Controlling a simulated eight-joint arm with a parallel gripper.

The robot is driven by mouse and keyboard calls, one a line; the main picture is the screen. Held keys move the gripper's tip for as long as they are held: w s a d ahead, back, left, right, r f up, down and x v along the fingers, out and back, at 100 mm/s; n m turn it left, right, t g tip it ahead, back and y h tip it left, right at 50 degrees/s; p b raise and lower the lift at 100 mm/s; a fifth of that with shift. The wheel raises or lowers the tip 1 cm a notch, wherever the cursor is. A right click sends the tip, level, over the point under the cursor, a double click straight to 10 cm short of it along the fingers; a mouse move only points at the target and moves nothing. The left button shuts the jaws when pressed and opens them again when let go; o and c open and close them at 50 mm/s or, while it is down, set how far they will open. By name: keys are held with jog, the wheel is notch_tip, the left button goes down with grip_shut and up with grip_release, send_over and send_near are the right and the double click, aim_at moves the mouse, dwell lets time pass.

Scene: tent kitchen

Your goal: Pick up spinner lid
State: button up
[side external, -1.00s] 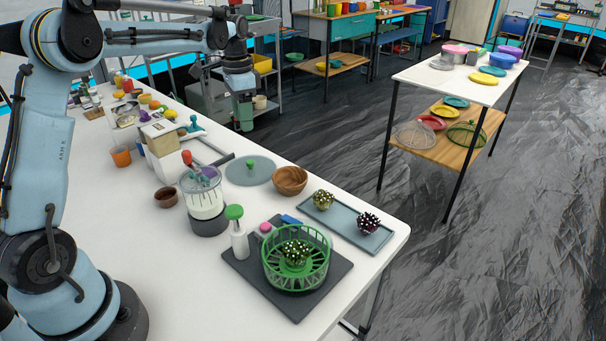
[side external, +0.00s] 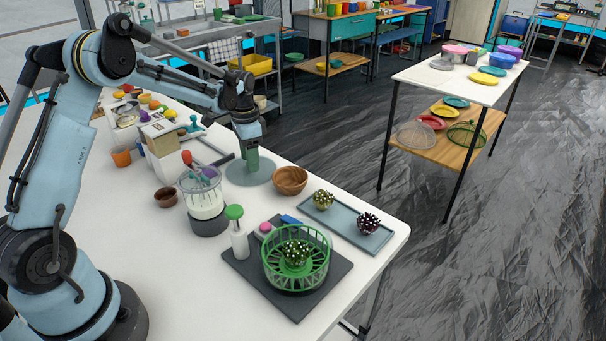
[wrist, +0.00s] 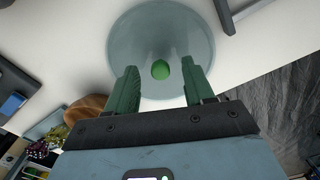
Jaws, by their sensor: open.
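The spinner lid (side external: 238,173) is a round, grey-blue translucent disc lying on the white table, left of the wooden bowl. In the wrist view the lid (wrist: 140,40) shows with a green knob (wrist: 160,69) at its middle. My gripper (side external: 252,166) points down over the lid and hides its knob in the side view. I cannot tell the exact height of the fingertips above the lid.
A wooden bowl (side external: 290,180) stands close to the lid's right. A clear container with a red-handled tool (side external: 204,196) is in front. The green spinner basket (side external: 296,262) sits on a dark board.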

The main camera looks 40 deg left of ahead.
jog(key=shift+f, duration=0.15)
grip_shut()
dwell(0.4)
